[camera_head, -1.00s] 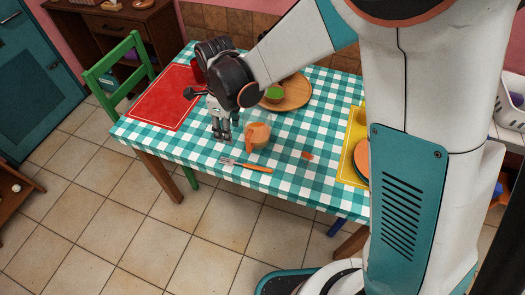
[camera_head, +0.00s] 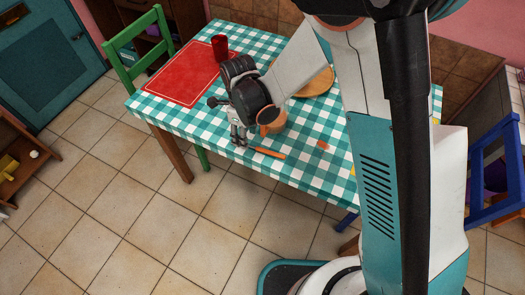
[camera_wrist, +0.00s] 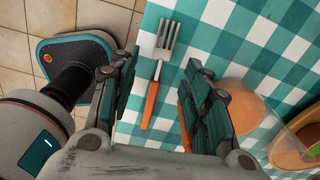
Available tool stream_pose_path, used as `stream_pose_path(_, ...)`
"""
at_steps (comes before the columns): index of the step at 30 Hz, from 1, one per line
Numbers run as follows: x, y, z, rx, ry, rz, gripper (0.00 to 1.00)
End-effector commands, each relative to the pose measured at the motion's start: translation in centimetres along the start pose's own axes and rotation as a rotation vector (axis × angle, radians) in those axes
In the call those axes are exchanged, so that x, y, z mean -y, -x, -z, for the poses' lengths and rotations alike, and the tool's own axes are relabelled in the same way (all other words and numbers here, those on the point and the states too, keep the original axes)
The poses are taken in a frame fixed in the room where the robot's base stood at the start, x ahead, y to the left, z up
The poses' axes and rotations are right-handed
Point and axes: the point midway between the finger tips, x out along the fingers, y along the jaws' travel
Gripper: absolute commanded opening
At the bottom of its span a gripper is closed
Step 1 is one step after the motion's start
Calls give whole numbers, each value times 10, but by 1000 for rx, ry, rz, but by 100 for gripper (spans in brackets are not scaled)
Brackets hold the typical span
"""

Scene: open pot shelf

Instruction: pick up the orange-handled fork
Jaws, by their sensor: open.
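The orange-handled fork lies on the checked tablecloth near the table's front edge. In the wrist view the whole fork (camera_wrist: 154,85) shows between my open fingers, tines pointing away and handle toward the palm. In the head view its orange handle (camera_head: 268,153) shows, and my gripper hides most of the tines. My gripper (camera_head: 239,140) is open and empty, pointing down just above the fork. In the wrist view my gripper (camera_wrist: 158,100) has one finger on each side of the fork, apart from it.
An orange pitcher (camera_head: 270,125) stands close beside my gripper, near the right finger in the wrist view. A wooden plate (camera_head: 318,84) is behind. A green chair (camera_head: 133,47) stands at the left.

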Motion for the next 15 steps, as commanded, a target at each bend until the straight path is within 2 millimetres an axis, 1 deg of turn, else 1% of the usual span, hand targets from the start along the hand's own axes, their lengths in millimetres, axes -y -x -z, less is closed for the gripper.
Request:
stream_pose_path(1, 1, -11, 1, 0, 0, 0, 44)
stream_pose_path(6, 2, -36, 2, 0, 0, 0, 44)
stream_pose_path(9, 2, -42, 2, 0, 0, 0, 44)
stream_pose_path(15, 2, -40, 2, 0, 0, 0, 44)
